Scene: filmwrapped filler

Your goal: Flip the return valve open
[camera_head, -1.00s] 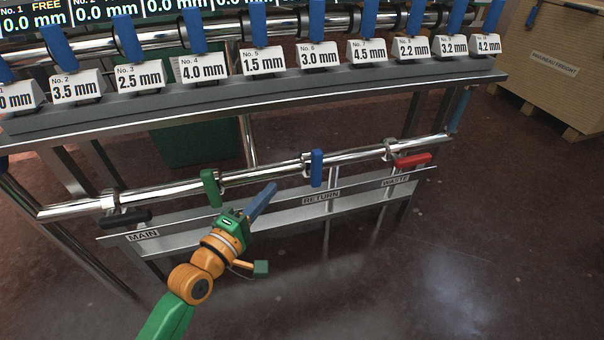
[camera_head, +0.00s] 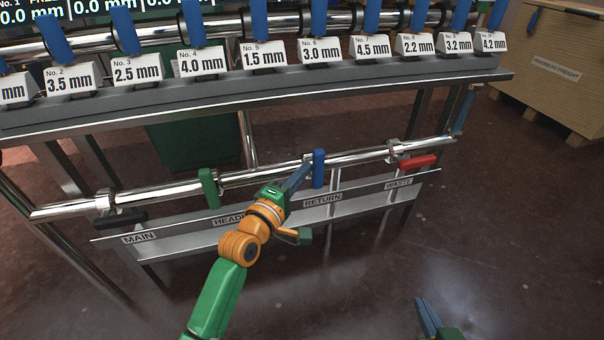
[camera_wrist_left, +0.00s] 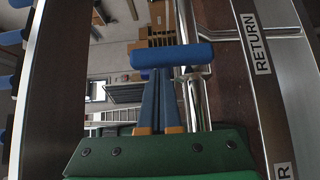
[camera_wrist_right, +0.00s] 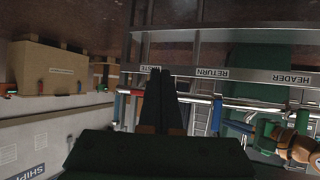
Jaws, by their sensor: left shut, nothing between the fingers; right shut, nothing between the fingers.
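The return valve's blue handle (camera_head: 318,168) stands upright on the lower pipe, above the RETURN label (camera_head: 322,200). In the left wrist view the blue handle (camera_wrist_left: 172,56) lies across the picture just beyond my fingertips. My left gripper (camera_head: 303,170) is shut and empty, its blue fingers close to the left side of the handle. Whether they touch it, I cannot tell. My right gripper (camera_head: 424,304) is low at the bottom right, away from the pipe. It is shut and empty in the right wrist view (camera_wrist_right: 160,75).
On the same pipe are a black handle (camera_head: 122,219) at MAIN, a green handle (camera_head: 208,188) at HEADER and a red handle (camera_head: 416,161) at WASTE. A shelf edge (camera_head: 250,98) with several labelled blue levers runs above. A wooden crate (camera_head: 553,70) stands at right.

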